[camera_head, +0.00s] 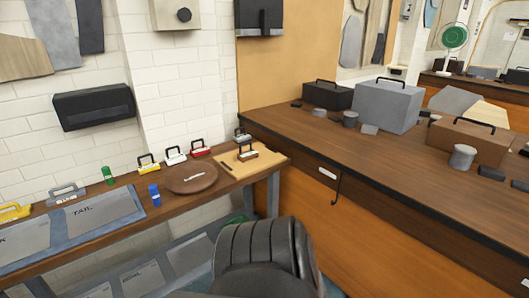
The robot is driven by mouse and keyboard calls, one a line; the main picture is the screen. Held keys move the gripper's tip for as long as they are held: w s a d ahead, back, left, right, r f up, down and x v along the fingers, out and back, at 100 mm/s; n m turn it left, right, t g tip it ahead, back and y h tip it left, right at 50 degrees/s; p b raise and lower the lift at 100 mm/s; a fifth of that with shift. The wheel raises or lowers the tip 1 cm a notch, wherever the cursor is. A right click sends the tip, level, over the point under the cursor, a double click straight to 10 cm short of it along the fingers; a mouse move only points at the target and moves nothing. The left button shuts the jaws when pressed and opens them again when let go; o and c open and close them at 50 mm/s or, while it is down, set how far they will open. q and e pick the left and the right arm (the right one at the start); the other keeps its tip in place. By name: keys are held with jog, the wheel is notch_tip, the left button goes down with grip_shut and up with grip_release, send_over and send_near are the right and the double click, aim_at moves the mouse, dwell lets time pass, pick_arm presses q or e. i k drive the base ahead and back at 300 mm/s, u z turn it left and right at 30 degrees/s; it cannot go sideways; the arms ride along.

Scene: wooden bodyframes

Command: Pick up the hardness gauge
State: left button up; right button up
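I cannot tell for sure which thing is the hardness gauge. Small candidates stand on the long wooden bench at the left: a blue cylinder (155,196), a green cylinder (108,176), and handled tools in yellow (148,164), white (174,157) and red (200,149). A brown handled tool (247,154) sits on a light wooden board (270,160). A grey handled tool (66,194) and a larger yellow one (14,211) stand further left. Neither of my grippers is in view.
A round brown disc (192,179) lies before the handled tools. Blue-grey panels (88,212) cover the bench's left part. A dark ribbed object (262,255) fills the bottom centre. The right counter (350,160) carries grey (386,107), black (327,97) and brown (466,140) boxes.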

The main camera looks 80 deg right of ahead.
aim_at(250, 154)
jog(key=z, duration=1)
jog(key=i, duration=0.4)
jog(key=z, duration=0.7)
jog(key=i, duration=1.2)
jog(key=z, duration=0.4)
